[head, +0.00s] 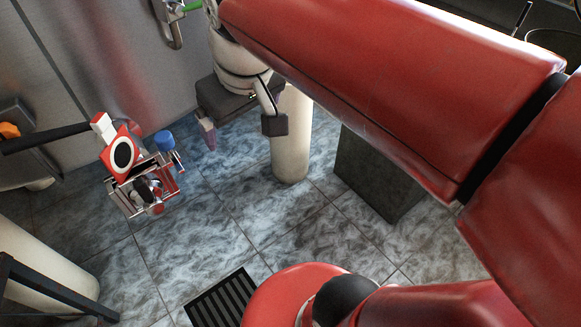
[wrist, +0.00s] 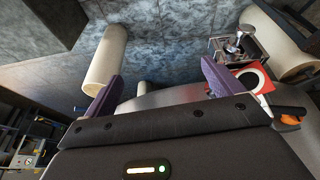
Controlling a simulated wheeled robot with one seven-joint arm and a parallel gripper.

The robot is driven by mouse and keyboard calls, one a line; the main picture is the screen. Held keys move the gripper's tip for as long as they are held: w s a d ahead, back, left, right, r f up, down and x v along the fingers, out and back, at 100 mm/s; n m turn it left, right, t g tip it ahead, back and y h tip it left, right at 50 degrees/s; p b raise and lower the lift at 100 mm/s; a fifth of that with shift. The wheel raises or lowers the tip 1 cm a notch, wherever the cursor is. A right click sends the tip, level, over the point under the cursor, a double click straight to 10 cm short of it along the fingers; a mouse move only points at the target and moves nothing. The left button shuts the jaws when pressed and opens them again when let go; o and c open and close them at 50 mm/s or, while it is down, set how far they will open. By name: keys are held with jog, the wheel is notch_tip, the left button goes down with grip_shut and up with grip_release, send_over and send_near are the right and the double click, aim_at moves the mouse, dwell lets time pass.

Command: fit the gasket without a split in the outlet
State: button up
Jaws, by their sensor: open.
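A black ring (head: 122,154) shows on a white disc on a red square plate at the left of the head view. The plate (wrist: 257,72) also shows at the right in the wrist view. I cannot tell whether this ring is the gasket, and no split can be made out. A metal pipe end (head: 174,32) with a green handle (head: 192,6) is at the tank wall, partly cut off by the top edge; I cannot tell whether it is the outlet. My gripper (head: 241,138) is open and empty, right of the plate and apart from it. Its purple fingers (wrist: 160,72) stand wide apart.
A pale post (head: 291,140) and a dark block (head: 375,175) stand beyond my gripper. A black floor grate (head: 222,300) lies in front. Tiled floor between is clear.

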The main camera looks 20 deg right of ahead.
jog(key=s+d+f+m+t, duration=0.1)
jog(key=s+d+f+m, duration=0.2)
jog(key=s+d+f, duration=0.2)
notch_tip(320, 180, down, 4)
jog(key=shift+s+d+r+m+t+h, duration=0.15)
jog(key=shift+s+d+m+t+h, duration=0.15)
jog(key=shift+s, duration=0.45)
